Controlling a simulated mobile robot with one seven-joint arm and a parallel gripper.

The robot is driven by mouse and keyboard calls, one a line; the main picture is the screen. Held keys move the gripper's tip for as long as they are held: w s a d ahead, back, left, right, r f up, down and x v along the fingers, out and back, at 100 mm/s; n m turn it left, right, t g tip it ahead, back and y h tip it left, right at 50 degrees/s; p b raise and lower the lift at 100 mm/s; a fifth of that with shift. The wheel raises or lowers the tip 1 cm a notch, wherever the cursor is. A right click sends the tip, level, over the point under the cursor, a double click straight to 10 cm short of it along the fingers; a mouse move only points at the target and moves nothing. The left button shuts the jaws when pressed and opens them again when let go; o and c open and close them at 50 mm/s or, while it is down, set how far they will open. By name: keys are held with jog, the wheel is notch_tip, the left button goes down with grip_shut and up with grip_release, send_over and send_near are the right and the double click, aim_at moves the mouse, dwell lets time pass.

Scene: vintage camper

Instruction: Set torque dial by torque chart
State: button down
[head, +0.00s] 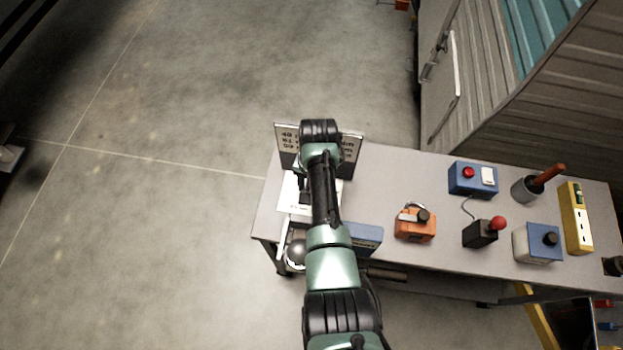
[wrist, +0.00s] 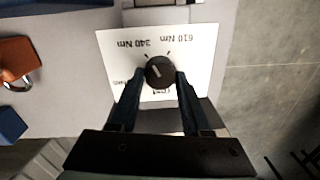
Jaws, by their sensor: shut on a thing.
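The torque dial is a round black knob (wrist: 160,71) on a white plate (wrist: 115,60) with printed marks in the wrist view. The labels "340 Nm" and "610 Nm" read upside down there; other labels are partly hidden by my fingers. A pale line on the knob slants toward the 340 Nm side. My gripper (wrist: 159,80) is shut on the knob, one finger on each side. In the head view the white plate (head: 294,197) shows at the table's left end, and my arm hides the knob. The torque chart (head: 287,138) stands behind it, its text mostly covered by my arm.
On the grey table (head: 390,180) are an orange box (head: 415,230), a blue switch box (head: 472,179), a red-knobbed joystick (head: 482,235), a blue-and-white dial box (head: 537,243) and a yellow power strip (head: 576,222). A blue box (head: 364,238) sits beside my arm.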

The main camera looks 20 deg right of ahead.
jog(key=m, duration=0.5)
jog(key=shift+r+m+p, duration=0.1)
jog(key=shift+m+p, duration=0.2)
jog(key=shift+p, duration=0.1)
jog(key=m, duration=0.5)
jog(key=shift+m+h, duration=0.3)
jog(key=shift+m, duration=0.1)
jog(key=shift+c, duration=1.8)
grip_release()
jog(key=shift+s, duration=0.1)
notch_tip(320, 180, up, 13)
jog(key=shift+s, duration=0.3)
